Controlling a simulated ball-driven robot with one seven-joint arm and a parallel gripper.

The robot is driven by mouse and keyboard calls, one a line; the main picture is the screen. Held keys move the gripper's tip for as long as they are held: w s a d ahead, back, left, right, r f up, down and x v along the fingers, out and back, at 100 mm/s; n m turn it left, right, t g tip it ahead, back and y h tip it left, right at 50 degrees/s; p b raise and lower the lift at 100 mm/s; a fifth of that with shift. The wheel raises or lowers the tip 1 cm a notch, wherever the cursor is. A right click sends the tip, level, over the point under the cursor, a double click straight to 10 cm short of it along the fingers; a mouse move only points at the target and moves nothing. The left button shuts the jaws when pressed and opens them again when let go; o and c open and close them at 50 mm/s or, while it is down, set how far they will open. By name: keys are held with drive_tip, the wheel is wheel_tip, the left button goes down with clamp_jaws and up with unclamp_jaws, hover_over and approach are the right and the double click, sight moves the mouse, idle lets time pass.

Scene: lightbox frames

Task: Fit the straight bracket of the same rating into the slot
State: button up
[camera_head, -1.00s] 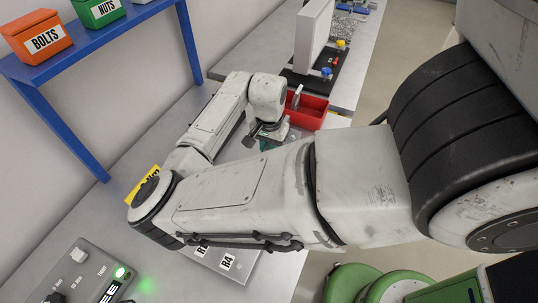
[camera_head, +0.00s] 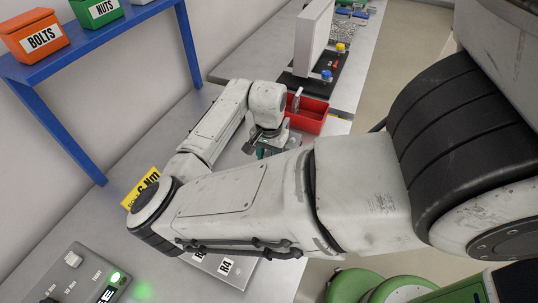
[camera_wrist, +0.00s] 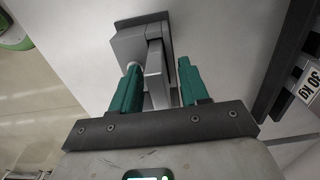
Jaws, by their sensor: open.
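My gripper (camera_wrist: 159,66) is open, with green fingers on either side of an upright grey metal piece (camera_wrist: 156,80) in the wrist view. A small gap shows beside the right finger; the left finger is close to the piece. The piece stands at a grey block (camera_wrist: 128,44) on the pale surface. I cannot tell whether it is the straight bracket, and I see no rating on it. In the head view my gripper (camera_head: 268,145) is low over the bench, partly hidden by my arm. A grey plate labelled R4 (camera_head: 226,267) is mostly covered by my arm. I cannot make out the slot.
A red bin (camera_head: 310,115) stands just beyond my gripper. A yellow sign (camera_head: 141,190) and a control box with a green light (camera_head: 115,277) are at left. A blue shelf (camera_head: 110,24) holds bins. In the wrist view, a dark rack with a KG label (camera_wrist: 308,84) is at right.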

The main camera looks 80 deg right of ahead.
wheel_tip(320, 180, up, 12)
drive_tip(key=shift+r+b, duration=0.2)
drive_tip(key=shift+b, duration=0.35)
drive_tip(key=shift+f, duration=0.1)
idle(0.5)
